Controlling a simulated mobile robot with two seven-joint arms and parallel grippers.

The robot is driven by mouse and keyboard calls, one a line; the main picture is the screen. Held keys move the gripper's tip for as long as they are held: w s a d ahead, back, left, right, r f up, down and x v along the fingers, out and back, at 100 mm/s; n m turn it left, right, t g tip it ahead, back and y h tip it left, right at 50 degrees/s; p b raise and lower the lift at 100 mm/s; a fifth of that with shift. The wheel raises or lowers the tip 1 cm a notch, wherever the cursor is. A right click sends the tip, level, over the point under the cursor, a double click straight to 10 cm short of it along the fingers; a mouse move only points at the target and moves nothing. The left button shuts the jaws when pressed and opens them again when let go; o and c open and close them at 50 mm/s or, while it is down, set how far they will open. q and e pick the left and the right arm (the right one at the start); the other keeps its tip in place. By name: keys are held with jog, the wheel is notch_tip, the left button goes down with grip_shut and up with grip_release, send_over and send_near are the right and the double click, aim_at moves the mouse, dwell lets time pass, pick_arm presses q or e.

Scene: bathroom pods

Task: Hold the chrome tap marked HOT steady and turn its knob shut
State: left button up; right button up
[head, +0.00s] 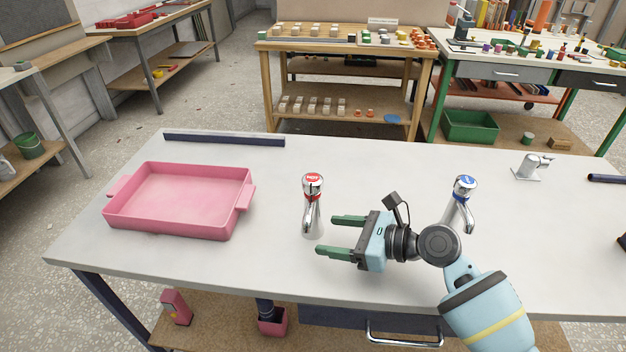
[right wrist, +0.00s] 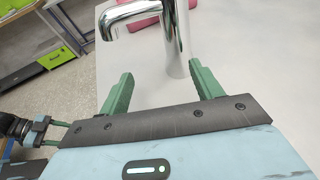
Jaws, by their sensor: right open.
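The chrome tap with a red-marked top (head: 312,205) stands upright on the white table, left of centre in the head view. Its knob (head: 313,180) is the red-topped part. The tap's chrome body and spout also show in the right wrist view (right wrist: 172,35), just beyond the fingers. My right gripper (head: 334,235) is open and empty, its green fingers pointing left toward the tap's lower body. In the right wrist view its fingertips (right wrist: 160,80) are apart, with the tap near the right finger; contact cannot be told.
A blue-marked chrome tap (head: 461,203) stands to the right, behind my right arm. A small chrome fitting (head: 530,167) is farther right. A pink tray (head: 180,226) lies at the left. A dark bar (head: 225,140) lies along the back edge. The table between tray and tap is clear.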

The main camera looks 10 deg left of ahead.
aim_at(317, 233)
jog(key=x, duration=0.3)
jog(key=shift+a+r, duration=0.1)
jog(key=shift+a, duration=0.05)
jog(key=shift+w+a+f, duration=0.25)
jog(key=shift+a, duration=0.3)
jog(key=shift+a+f, duration=0.1)
jog(key=shift+a, duration=0.1)
grip_shut()
